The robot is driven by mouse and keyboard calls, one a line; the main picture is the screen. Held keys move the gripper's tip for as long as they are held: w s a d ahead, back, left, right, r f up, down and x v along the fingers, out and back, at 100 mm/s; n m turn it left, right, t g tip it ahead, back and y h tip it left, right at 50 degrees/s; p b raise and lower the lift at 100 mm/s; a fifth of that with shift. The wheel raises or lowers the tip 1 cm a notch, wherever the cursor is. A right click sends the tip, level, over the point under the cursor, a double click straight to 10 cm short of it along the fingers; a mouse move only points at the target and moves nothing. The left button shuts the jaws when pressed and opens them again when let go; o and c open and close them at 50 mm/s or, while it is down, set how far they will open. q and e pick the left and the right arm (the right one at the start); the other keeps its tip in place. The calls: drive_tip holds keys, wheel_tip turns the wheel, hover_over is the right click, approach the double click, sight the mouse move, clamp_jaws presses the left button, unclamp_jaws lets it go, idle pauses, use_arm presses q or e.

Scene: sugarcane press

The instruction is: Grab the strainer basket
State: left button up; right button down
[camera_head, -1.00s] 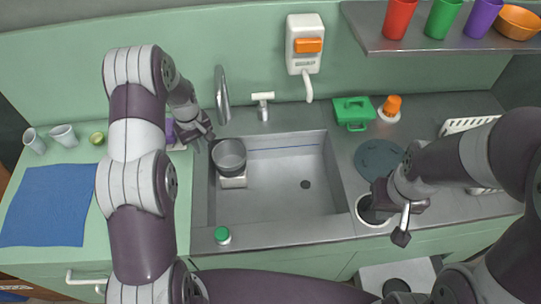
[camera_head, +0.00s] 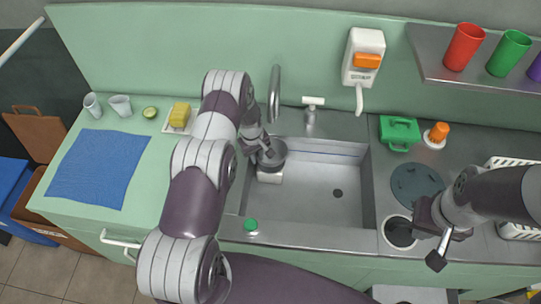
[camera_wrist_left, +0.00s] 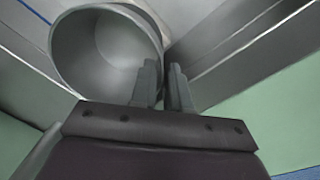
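The grey round strainer basket (camera_head: 275,153) stands at the left end of the sink on a small white block (camera_head: 269,177). My left gripper (camera_head: 264,152) is at the basket's left rim. In the left wrist view the basket (camera_wrist_left: 98,52) shows its open mouth and empty-looking inside. The narrow left gripper fingers (camera_wrist_left: 166,82) straddle its wall, one over the inside and one outside, with only a thin gap between them. The fingertips' contact is partly hidden. My right gripper (camera_head: 428,218) is over the counter beside a round dark hole (camera_head: 398,234); its fingers are unclear.
The sink (camera_head: 320,200) is otherwise bare. A tap (camera_head: 274,95) rises behind the basket. A yellow sponge (camera_head: 180,114) lies left of my arm, near a blue cloth (camera_head: 98,168). A green-capped item (camera_head: 251,225) sits on the front edge.

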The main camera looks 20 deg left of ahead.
use_arm(q)
drive_tip(key=shift+w+d+f, duration=0.1)
drive_tip(key=shift+f, duration=0.05)
clamp_jaws()
